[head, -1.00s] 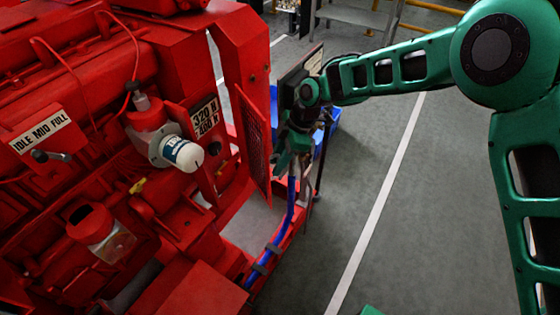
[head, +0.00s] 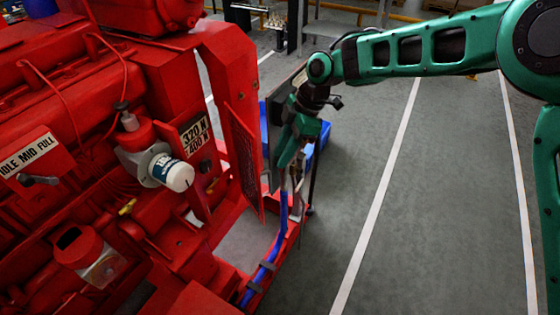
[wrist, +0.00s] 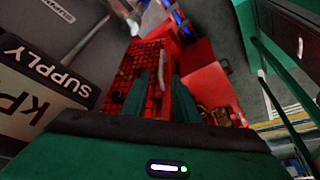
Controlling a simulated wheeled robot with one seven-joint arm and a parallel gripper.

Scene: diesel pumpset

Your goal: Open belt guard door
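The belt guard door is a red mesh panel (head: 243,160) on the right end of the red engine in the head view. It stands out at an angle from the red frame. My gripper (head: 283,163) is just right of its free edge, pointing down. In the wrist view the red mesh (wrist: 128,78) lies beyond my gripper (wrist: 160,90). Its two dark green fingers stand apart, with red mesh showing between them. I cannot tell whether a finger touches the door.
A dark panel (head: 274,145) stands behind my gripper; its sign (wrist: 45,95) shows large in the wrist view. A blue hose (head: 281,225) and red base rail run below. A blue object (head: 318,145) lies behind. Grey floor (head: 450,200) on the right is clear.

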